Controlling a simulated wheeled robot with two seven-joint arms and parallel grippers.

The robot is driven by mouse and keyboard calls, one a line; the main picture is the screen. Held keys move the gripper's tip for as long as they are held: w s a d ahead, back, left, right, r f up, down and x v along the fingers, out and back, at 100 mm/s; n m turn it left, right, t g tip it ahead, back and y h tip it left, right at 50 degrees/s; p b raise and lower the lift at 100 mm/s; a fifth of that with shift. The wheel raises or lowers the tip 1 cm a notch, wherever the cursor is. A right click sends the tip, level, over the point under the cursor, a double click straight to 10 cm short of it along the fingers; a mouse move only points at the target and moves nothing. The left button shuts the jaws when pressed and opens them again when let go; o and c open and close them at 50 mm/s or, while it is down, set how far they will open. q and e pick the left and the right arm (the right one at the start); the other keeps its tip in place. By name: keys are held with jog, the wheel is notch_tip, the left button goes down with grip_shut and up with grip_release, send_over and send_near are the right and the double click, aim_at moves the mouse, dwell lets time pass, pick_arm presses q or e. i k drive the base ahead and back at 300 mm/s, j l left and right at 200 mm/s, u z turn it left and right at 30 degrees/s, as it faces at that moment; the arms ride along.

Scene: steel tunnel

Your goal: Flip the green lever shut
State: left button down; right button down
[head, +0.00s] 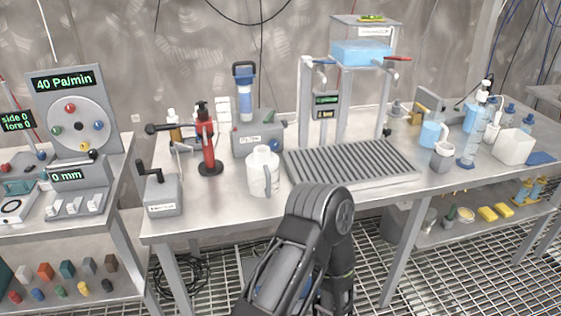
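No lever that is clearly green stands out in the head view. A small green and yellow piece (372,17) lies on top of the clear-walled tank (345,22) at the back; it is too small to tell whether it is a lever. One of my dark arms rises from the bottom middle, in front of the bench. Neither gripper shows.
The steel bench (220,205) carries a ribbed drain tray (350,164), a white jug (263,172), a red pump (209,150) and a grey box with a black crank (160,190). Bottles and a white tub (513,147) stand right. A dial panel (78,122) stands left.

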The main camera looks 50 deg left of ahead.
aim_at(271, 116)
jog(key=k+u, duration=0.2)
jog(key=u, duration=1.65)
